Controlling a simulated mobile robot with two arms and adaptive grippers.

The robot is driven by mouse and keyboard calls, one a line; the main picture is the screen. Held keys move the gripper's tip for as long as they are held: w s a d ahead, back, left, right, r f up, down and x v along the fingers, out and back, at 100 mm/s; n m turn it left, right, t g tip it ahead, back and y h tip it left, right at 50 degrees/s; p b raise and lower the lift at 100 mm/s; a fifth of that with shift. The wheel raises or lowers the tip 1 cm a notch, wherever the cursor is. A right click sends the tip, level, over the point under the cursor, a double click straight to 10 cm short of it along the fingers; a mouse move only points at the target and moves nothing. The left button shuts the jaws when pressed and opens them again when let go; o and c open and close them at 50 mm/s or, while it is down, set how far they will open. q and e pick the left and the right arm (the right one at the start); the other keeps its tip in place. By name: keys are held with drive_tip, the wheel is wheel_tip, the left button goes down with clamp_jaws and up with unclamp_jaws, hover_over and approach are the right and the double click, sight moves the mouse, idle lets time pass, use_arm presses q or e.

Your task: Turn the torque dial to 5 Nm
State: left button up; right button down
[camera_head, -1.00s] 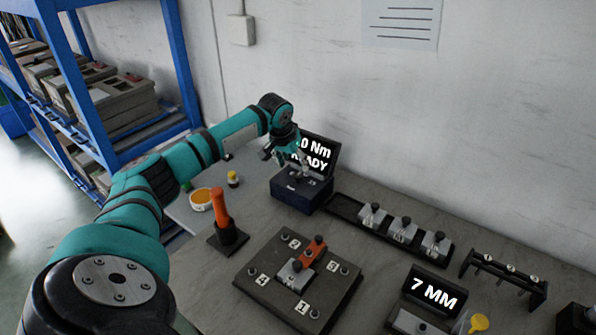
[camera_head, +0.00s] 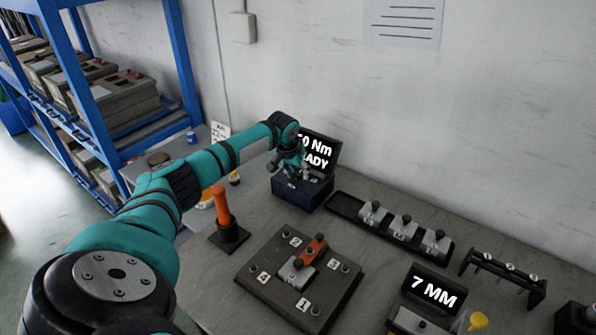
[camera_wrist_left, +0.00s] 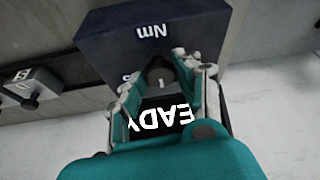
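The torque unit is a dark blue box (camera_head: 311,192) with a black display (camera_head: 322,152) behind it. The display shows white text ending in "0 Nm" and "ADY"; my arm hides the rest. My left gripper (camera_head: 292,172) is over the box top, pointing down. In the left wrist view, the dark torque dial (camera_wrist_left: 159,72) lies between the fingers of my left gripper (camera_wrist_left: 160,78), which are spread on either side of it. I cannot tell whether they touch it. "Nm" is printed on the box. My right gripper is not in view.
A tray of metal sockets (camera_head: 390,228) lies right of the box. A plate with numbered posts (camera_head: 262,282), an orange-handled tool in a stand (camera_head: 222,212) and a "7 MM" display (camera_head: 435,291) are nearer. The wall (camera_head: 420,110) is close behind.

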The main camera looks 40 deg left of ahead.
use_arm(q)
drive_tip(key=c, duration=0.4)
drive_tip(key=shift+c, duration=0.4)
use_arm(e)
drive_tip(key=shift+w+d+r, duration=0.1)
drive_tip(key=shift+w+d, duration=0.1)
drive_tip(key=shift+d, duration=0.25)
